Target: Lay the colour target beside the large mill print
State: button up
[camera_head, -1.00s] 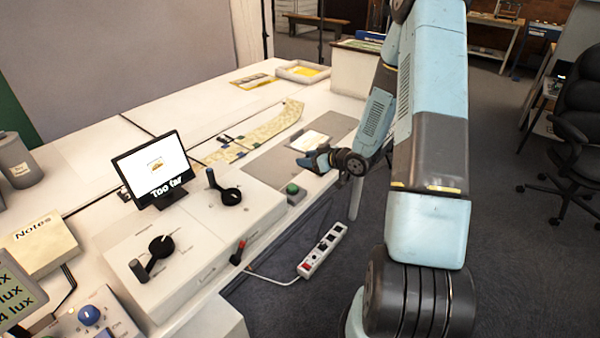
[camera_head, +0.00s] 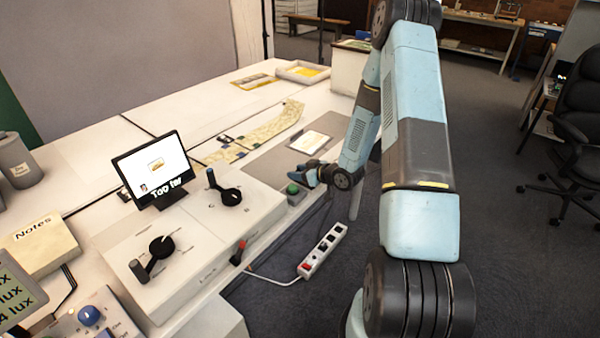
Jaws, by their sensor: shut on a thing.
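My gripper (camera_head: 302,176) is low over the front edge of the grey mat (camera_head: 270,163), just behind and right of the green button. Its fingers are small and dark here. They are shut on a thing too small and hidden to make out. A pale framed print (camera_head: 310,142) lies on the grey mat beyond my gripper. A yellow-edged print (camera_head: 254,81) lies farther back on the white table. I cannot tell which is the large mill print. I cannot pick out the colour target for certain.
A screen (camera_head: 155,167) reads "Too far". A green button (camera_head: 292,188) sits by the table's front edge. A long cream strip (camera_head: 275,124) lies behind the mat, with small dark pieces (camera_head: 225,139) near its left end. A shallow tray (camera_head: 302,72) stands at the back.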

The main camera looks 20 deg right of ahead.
jog(key=shift+f, duration=0.15)
jog(key=o, duration=1)
jog(key=shift+s, duration=0.1)
